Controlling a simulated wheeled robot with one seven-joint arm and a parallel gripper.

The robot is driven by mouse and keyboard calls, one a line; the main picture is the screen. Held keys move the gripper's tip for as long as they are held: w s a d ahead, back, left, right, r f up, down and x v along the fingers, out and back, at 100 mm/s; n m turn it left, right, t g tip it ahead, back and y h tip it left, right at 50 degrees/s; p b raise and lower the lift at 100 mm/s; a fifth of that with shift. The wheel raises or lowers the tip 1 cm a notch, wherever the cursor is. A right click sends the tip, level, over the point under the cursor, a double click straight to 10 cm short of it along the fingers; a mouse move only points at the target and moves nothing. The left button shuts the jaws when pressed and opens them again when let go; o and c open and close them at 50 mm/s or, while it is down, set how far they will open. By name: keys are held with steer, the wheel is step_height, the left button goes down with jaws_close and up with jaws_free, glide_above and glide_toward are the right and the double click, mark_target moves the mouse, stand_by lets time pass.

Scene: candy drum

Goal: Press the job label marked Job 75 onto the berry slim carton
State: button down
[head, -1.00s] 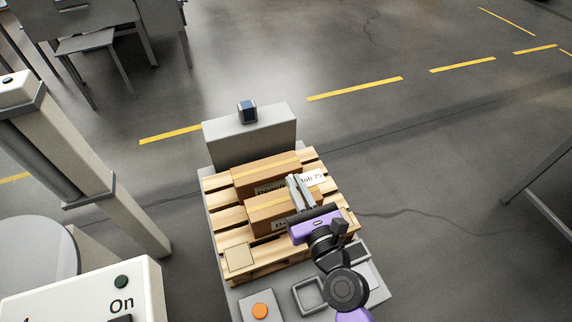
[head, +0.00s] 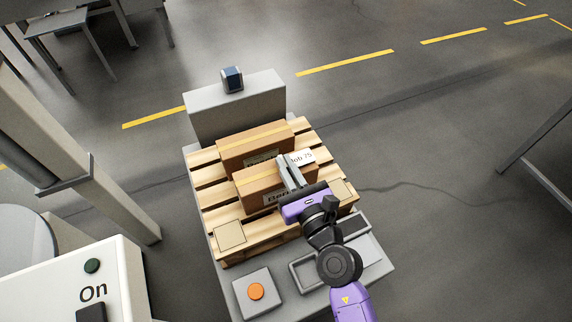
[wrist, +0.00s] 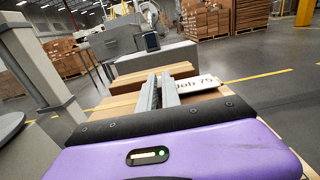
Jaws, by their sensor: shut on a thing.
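My gripper (head: 286,173) is shut on a white label reading "Job 75" (head: 302,158), which sticks out to the right of the fingertips. The label also shows in the wrist view (wrist: 195,83). The gripper is over the front carton (head: 255,181), whose front text starts "Berr" and is partly hidden by the gripper. I cannot tell whether the label touches the carton. A second brown carton (head: 240,146) stands just behind it, with its front text partly hidden. Both lie on a wooden pallet (head: 209,196).
A grey block with a small dark-screened device (head: 232,79) stands behind the pallet. A post (head: 110,190) and a white "On" box (head: 112,262) are at left.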

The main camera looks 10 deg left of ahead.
steer(key=shift+f+b, duration=0.45)
steer(key=shift+f, duration=0.3)
stand_by(0.6)
steer(key=c, duration=1.7)
jaws_free()
steer(key=shift+f, duration=0.1)
